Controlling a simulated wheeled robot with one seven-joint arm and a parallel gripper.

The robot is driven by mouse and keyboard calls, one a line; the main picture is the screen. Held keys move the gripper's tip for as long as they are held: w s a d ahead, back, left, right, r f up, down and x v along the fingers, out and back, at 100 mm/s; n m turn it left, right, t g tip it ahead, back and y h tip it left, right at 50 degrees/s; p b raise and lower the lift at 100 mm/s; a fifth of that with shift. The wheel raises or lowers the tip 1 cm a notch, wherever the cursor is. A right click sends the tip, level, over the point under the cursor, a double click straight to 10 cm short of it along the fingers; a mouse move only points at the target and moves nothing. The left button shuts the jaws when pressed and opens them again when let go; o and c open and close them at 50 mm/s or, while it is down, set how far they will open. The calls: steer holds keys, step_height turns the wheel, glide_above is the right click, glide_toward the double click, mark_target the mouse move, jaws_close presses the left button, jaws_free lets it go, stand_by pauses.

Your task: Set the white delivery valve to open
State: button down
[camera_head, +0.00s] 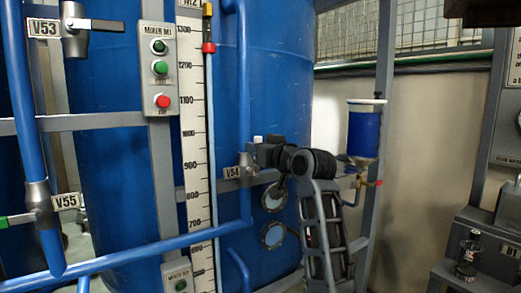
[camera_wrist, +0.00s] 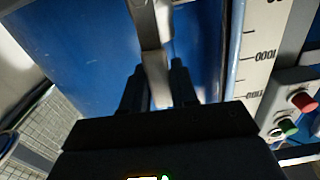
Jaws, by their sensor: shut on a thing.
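The valve tagged V54 (camera_head: 244,163) sits on the blue pipe in front of the large blue tank. My gripper (camera_head: 262,153) is at this valve and hides most of its handle. A small pale piece (camera_head: 257,139) shows just above the fingers. In the wrist view, a pale grey-white lever (camera_wrist: 152,65) runs between the two black fingers of my gripper (camera_wrist: 158,78), which are shut on it. The lever's exact angle to the pipe is hard to tell.
Valve V53 (camera_head: 76,30) with a black handle and valve V55 (camera_head: 38,203) with a green handle are at the left. A mixer button box (camera_head: 159,68) and a white level scale (camera_head: 194,110) stand left of my gripper. A blue-filled vessel (camera_head: 364,132) is at the right.

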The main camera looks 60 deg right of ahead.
steer(key=shift+w+a+f, duration=0.1)
steer(key=shift+f, duration=0.05)
stand_by(0.3)
steer(key=c, duration=1)
jaws_free()
steer(key=shift+o, duration=0.2)
steer(key=b+v, duration=0.1)
steer(key=v, duration=0.7)
steer(key=shift+w, duration=0.1)
